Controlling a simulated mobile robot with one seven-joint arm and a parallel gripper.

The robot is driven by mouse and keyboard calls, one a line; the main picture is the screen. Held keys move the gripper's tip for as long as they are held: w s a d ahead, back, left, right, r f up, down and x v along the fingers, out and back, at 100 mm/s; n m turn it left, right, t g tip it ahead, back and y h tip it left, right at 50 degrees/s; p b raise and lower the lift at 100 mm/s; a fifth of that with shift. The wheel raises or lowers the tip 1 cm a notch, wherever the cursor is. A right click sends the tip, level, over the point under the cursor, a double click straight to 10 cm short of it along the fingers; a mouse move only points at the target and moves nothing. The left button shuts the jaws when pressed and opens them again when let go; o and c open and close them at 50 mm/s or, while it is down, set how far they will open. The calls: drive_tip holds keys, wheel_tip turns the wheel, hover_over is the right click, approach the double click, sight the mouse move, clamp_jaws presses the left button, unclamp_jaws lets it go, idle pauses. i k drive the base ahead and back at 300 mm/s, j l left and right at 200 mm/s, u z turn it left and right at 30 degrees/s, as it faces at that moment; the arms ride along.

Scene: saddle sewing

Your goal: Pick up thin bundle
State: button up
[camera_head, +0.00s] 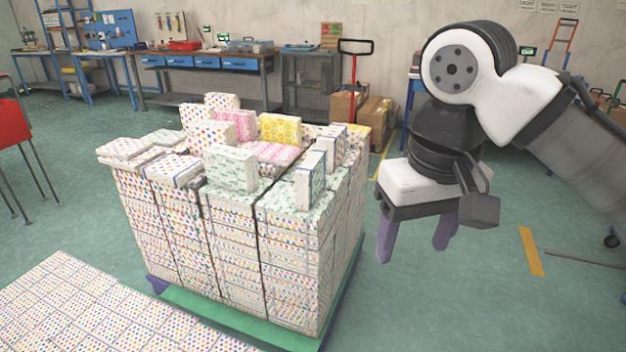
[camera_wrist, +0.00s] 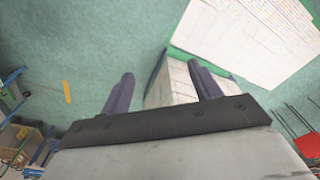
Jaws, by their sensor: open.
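Several wrapped bundles lie or stand on a large pallet stack in the head view. A green-patterned bundle (camera_head: 231,168) stands at the front, a yellow one (camera_head: 280,130) stands behind, and a pink one (camera_head: 271,153) lies flat. Narrow bundles with blue edges (camera_head: 318,163) stand at the right. Flat bundles (camera_head: 127,148) lie at the left. I cannot tell which is the thin bundle. My gripper (camera_head: 414,242) is open and empty, right of the stack and apart from it, fingers down. The wrist view shows both fingers (camera_wrist: 160,88) spread, with part of the stack (camera_wrist: 173,82) beyond.
The stack rests on a green and purple pallet (camera_head: 262,320). A patterned layer (camera_head: 85,312) covers the floor at lower left. A red-handled pallet truck (camera_head: 354,85) and cardboard boxes (camera_head: 373,113) stand behind. Workbenches (camera_head: 205,65) line the wall.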

sight(310, 177)
drive_tip(key=i+j, duration=0.15)
drive_tip(key=i, duration=0.5)
drive_tip(key=i+j, duration=0.2)
drive_tip(key=i, duration=0.45)
drive_tip(key=i+j, duration=0.15)
drive_tip(key=i, duration=0.45)
